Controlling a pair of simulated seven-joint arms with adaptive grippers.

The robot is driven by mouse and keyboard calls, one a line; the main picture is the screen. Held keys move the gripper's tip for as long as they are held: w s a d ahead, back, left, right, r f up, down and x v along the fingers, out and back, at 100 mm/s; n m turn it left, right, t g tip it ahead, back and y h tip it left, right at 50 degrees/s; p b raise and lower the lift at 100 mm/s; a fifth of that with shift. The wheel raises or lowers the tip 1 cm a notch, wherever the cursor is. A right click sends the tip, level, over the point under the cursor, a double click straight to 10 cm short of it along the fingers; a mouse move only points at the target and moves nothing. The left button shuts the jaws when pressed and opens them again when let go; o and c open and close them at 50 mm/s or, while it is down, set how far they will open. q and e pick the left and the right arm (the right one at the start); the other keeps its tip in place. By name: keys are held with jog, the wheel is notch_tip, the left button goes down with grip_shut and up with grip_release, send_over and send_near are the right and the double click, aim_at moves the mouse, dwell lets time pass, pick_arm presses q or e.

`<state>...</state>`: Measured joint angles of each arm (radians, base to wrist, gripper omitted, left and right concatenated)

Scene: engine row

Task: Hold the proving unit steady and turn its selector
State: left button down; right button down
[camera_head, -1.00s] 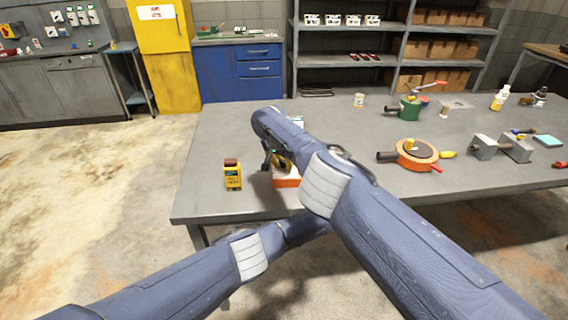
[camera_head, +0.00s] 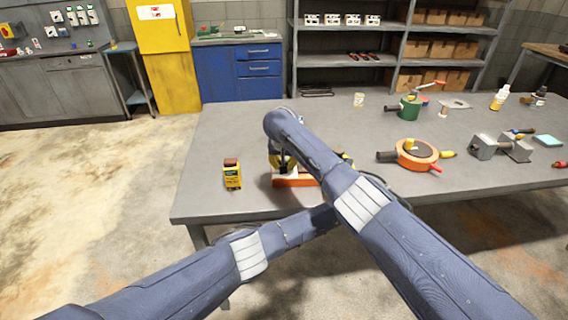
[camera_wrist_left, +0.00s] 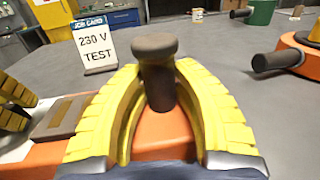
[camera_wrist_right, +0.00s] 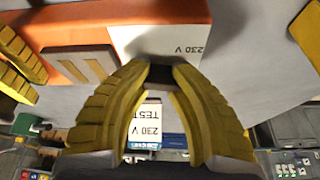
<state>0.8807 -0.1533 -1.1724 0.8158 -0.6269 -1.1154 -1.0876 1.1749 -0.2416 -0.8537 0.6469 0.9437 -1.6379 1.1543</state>
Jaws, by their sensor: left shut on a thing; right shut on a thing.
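The proving unit is an orange box (camera_head: 295,181) near the front left of the table. My left gripper (camera_wrist_left: 158,85) is shut on its dark, knob-topped upright handle (camera_wrist_left: 156,50). The unit's orange top (camera_wrist_left: 165,135) shows below the fingers. My right gripper (camera_wrist_right: 162,75) is shut on a small dark piece, apparently the selector (camera_wrist_right: 160,74), beside a white face marked 230 V (camera_wrist_right: 168,45). The selector's pointing direction cannot be made out. In the head view my right arm crosses over the left one and hides much of both grippers and the unit.
A job card reading 230 V TEST (camera_wrist_left: 96,45) stands behind the unit. A yellow device with a red top (camera_head: 232,175) stands to its left. An orange round device (camera_head: 415,154), a green pot (camera_head: 410,107) and grey blocks (camera_head: 497,147) stand to the right.

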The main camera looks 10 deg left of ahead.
jog(key=shift+s+a+n+y, duration=0.1)
jog(key=shift+a+n+y, duration=0.2)
jog(key=shift+n, duration=0.45)
jog(key=shift+s+a+n+y, duration=0.15)
jog(key=shift+n+y, duration=0.15)
jog(key=shift+n, duration=0.45)
jog(key=c, duration=1.3)
grip_release()
jog(key=shift+d, duration=0.1)
jog(key=o, duration=0.4)
jog(key=shift+w+d, duration=0.15)
jog(key=shift+o, duration=0.2)
jog(key=shift+d, duration=0.15)
jog(key=shift+w+m, duration=0.1)
jog(key=shift+m, duration=0.2)
